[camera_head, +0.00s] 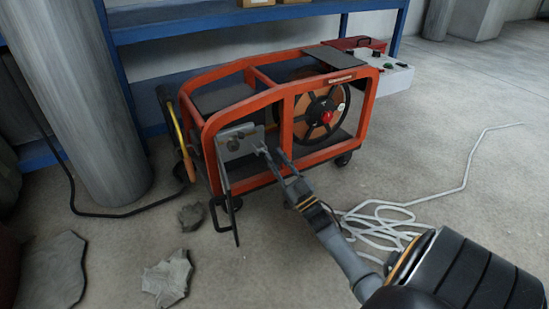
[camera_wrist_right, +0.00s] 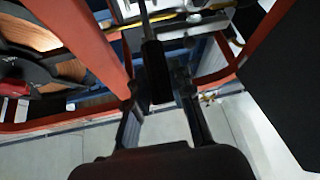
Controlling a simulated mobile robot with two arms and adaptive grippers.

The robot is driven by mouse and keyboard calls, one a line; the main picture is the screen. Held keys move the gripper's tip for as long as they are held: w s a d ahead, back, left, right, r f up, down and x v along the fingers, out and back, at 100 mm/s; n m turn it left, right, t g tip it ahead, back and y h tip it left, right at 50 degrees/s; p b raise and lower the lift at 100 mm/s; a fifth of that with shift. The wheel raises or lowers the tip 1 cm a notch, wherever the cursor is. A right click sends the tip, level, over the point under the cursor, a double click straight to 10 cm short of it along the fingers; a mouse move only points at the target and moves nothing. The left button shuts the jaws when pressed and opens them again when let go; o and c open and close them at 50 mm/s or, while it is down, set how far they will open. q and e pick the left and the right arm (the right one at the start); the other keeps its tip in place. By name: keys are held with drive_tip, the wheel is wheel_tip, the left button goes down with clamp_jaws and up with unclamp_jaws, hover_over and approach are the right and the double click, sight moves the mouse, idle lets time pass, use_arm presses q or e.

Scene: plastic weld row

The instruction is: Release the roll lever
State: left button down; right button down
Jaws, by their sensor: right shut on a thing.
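The roll lever shows in the right wrist view as a dark grip (camera_wrist_right: 155,68) on a thin rod, between my fingers. My right gripper (camera_wrist_right: 158,88) is shut on this grip. In the head view my right gripper (camera_head: 276,162) reaches to the near left end of the orange-framed machine (camera_head: 287,122), beside a grey metal plate (camera_head: 238,146). The lever is mostly hidden by my gripper there. A wire roll (camera_head: 318,112) with a red hub sits inside the frame. My left gripper is not in view.
A white cable (camera_head: 385,222) lies loosely coiled on the floor at the right. Broken slabs (camera_head: 168,278) lie in front. A grey column (camera_head: 85,95) stands left, and a blue shelf (camera_head: 190,29) is behind. A control box (camera_head: 392,78) sits at the machine's right end.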

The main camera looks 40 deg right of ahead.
drive_tip(key=shift+f, duration=0.1)
drive_tip(key=c, duration=1.1)
unclamp_jaws()
drive_tip(key=shift+c, duration=0.2)
wheel_tip(320, 180, up, 10)
drive_tip(key=shift+s, duration=0.1)
